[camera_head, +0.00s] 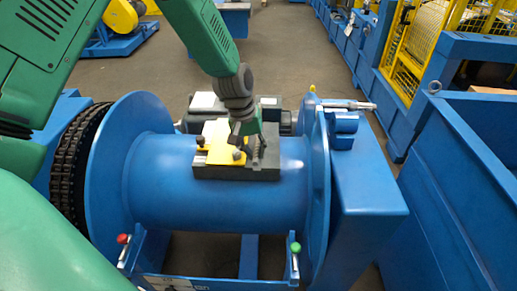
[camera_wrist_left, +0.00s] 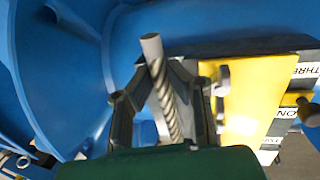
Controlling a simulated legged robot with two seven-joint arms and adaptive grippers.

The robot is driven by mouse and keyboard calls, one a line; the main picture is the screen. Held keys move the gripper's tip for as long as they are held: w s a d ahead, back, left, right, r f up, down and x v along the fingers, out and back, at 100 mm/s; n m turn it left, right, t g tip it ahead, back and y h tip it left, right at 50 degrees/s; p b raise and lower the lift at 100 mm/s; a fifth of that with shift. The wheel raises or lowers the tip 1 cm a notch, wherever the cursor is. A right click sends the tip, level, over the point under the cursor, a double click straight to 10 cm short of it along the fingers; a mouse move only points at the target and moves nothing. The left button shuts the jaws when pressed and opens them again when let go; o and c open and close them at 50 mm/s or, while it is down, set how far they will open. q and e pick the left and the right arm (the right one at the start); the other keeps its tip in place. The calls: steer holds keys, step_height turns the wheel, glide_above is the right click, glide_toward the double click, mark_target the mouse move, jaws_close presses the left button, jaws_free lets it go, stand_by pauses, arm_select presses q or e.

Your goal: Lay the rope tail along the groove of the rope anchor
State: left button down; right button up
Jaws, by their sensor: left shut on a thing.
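The rope tail (camera_wrist_left: 166,88) is a grey twisted strand with a pale round end. In the left wrist view it stands between the two fingers of my left gripper (camera_wrist_left: 163,98), which is shut on it. In the head view my left gripper (camera_head: 243,137) points down over the dark block (camera_head: 245,172) with a yellow plate (camera_head: 217,138), on top of the blue drum (camera_head: 170,185); this looks like the rope anchor. The yellow plate (camera_wrist_left: 250,95) is right of the fingers in the wrist view. The groove cannot be made out, nor whether the rope touches it. My right gripper is not in view.
The drum has round flanges, with a dark chain (camera_head: 70,160) round the left one. A red-topped lever (camera_head: 123,243) and a green-topped lever (camera_head: 295,257) stand in front. A blue housing (camera_head: 360,175) stands at the right. White labels (camera_wrist_left: 305,70) show beside the yellow plate.

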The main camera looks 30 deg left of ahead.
arm_select(q)
steer(key=shift+s+a+f+t+h, duration=0.15)
steer(key=shift+f+t+h, duration=0.15)
steer(key=shift+t+h, duration=0.4)
steer(key=shift+h, duration=0.4)
steer(key=shift+d+b, duration=0.2)
steer(key=shift+b, duration=0.1)
step_height(320, 180, down, 7)
steer(key=b, duration=0.6)
steer(key=shift+r, duration=0.15)
steer(key=shift+f+b, duration=0.2)
steer(key=shift+b, duration=0.15)
steer(key=c, duration=1.5)
jaws_free()
